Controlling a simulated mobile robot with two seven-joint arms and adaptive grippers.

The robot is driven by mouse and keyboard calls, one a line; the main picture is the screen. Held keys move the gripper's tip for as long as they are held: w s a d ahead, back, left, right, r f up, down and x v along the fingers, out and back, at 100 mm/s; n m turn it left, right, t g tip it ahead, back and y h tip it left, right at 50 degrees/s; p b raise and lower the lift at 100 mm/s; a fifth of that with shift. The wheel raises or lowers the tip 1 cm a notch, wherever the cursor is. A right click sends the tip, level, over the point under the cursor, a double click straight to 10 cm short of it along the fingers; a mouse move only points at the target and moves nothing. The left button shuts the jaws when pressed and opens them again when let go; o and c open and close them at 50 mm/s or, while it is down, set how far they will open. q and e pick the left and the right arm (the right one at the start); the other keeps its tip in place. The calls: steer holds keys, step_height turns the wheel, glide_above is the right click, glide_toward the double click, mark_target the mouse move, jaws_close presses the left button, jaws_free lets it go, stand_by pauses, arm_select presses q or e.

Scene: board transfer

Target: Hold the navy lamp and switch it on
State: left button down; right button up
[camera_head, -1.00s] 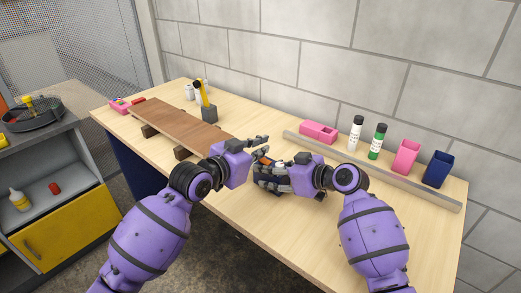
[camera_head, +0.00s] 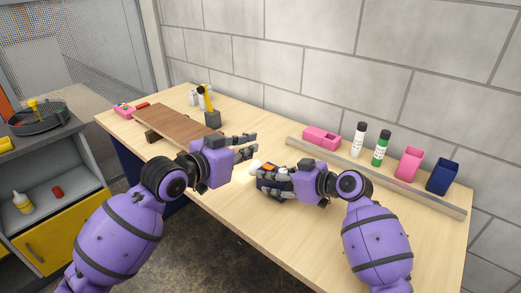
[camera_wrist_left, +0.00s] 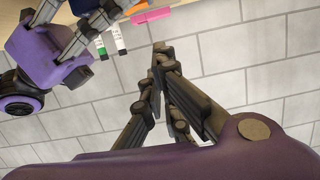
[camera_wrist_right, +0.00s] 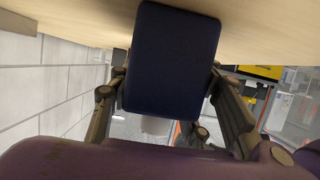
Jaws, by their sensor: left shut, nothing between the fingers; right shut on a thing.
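The navy lamp (camera_wrist_right: 170,60) is a dark blue block, held in my right gripper (camera_head: 275,185) above the table's front part. In the head view, a bright white end (camera_head: 255,165) glows at its left and an orange patch (camera_head: 268,168) shows on top. The fingers hide much of its body. In the right wrist view, the fingers stand on both sides of the block. My left gripper (camera_head: 252,145) is shut and empty, above and a little left of the lamp, apart from it. Its fingertips are close together in the left wrist view (camera_wrist_left: 158,52).
A grey rail (camera_head: 385,178) runs along the table's back. A brown board (camera_head: 175,125) lies on supports at left. The right front of the table (camera_head: 420,235) is clear.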

arm_select(q)
steer(key=v, duration=0.5)
steer(key=shift+s+a+r, duration=0.1)
steer(key=shift+a, duration=0.05)
arm_select(e)
steer(key=o, duration=1.4)
